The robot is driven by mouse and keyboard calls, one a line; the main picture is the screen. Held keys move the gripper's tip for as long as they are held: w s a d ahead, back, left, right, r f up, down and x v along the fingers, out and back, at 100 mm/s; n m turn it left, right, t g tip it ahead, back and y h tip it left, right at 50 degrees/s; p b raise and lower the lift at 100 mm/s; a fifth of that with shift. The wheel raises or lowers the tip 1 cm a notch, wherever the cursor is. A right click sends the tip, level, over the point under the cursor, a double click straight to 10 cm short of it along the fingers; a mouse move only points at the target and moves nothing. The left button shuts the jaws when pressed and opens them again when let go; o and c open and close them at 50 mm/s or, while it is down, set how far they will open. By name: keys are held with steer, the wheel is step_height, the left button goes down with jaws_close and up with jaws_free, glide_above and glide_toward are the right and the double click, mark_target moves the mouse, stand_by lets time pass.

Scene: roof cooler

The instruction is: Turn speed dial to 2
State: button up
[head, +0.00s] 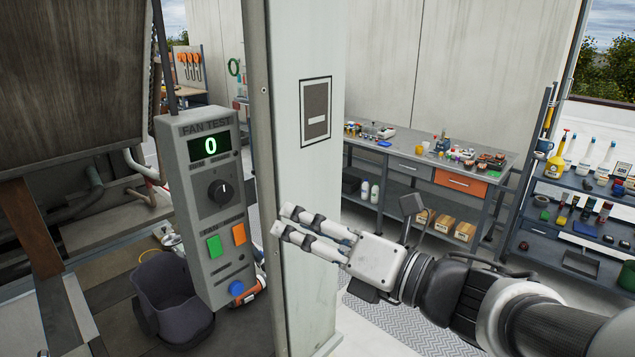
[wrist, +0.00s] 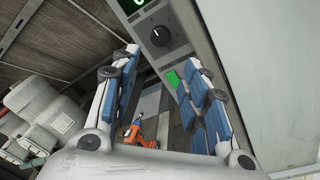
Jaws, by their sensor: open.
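A green button (head: 214,246), an orange button (head: 239,234) and a blue knob (head: 236,288) are lower down. My gripper (head: 279,221) is open and empty, to the right of the box and apart from the dial. In the wrist view the dial (wrist: 160,36) shows beyond the open fingers (wrist: 165,70). The numbers around the dial are too small to read.
A pale upright panel (head: 303,200) stands right of the box, behind my gripper in the head view. A workbench (head: 420,165) and a shelf of bottles (head: 580,200) are farther back. An orange tool (wrist: 138,134) shows low in the wrist view.

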mark_target(225, 194)
steer(key=x, duration=1.6)
steer(key=shift+w+a, duration=0.15)
steer(key=shift+c, duration=0.2)
steer(key=c, duration=0.7)
steer(key=shift+c, duration=0.2)
